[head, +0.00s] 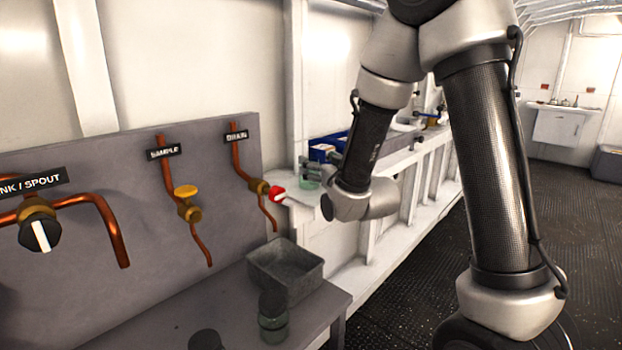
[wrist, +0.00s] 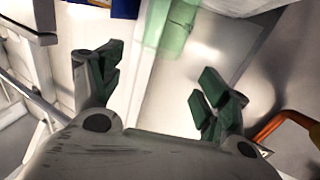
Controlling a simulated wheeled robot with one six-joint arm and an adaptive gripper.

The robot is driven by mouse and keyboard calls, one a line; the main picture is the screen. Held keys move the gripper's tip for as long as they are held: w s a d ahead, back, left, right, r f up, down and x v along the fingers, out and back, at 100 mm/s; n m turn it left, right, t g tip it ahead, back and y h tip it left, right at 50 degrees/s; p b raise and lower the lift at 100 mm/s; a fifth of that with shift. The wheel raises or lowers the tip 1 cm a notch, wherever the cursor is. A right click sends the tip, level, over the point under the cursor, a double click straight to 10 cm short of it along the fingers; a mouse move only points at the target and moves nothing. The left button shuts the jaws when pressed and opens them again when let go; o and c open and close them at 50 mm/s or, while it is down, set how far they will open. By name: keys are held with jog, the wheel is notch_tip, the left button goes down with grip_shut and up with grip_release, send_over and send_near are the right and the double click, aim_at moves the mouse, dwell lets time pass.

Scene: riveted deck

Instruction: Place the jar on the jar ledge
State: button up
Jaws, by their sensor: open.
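A translucent green jar (head: 307,184) stands on the pale ledge (head: 298,212) beyond the panel's right end, partly hidden by my gripper in the head view. In the wrist view the green jar (wrist: 168,28) is at the top centre, ahead of the fingertips and apart from them. My gripper (head: 312,168) is beside the jar. Its two fingers (wrist: 160,82) are spread with nothing between them. A second greenish jar with a dark top (head: 273,326) stands on the grey bench at the front.
A grey open tray (head: 285,272) sits on the bench. The panel carries copper pipes, a red-handled drain valve (head: 277,194) and a yellow-handled sample valve (head: 187,191). Blue bins (head: 328,145) stand behind my gripper. A dark round object (head: 206,340) is at the bottom edge.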

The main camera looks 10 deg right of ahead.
jog(key=w, duration=0.2)
jog(key=w+f, duration=0.1)
jog(key=w, duration=0.2)
jog(key=w+a, duration=0.1)
jog(key=w, duration=0.1)
jog(key=shift+w+a+f, duration=0.1)
jog(key=shift+w+f, duration=0.05)
jog(key=shift+w, duration=0.1)
jog(key=c, duration=1.3)
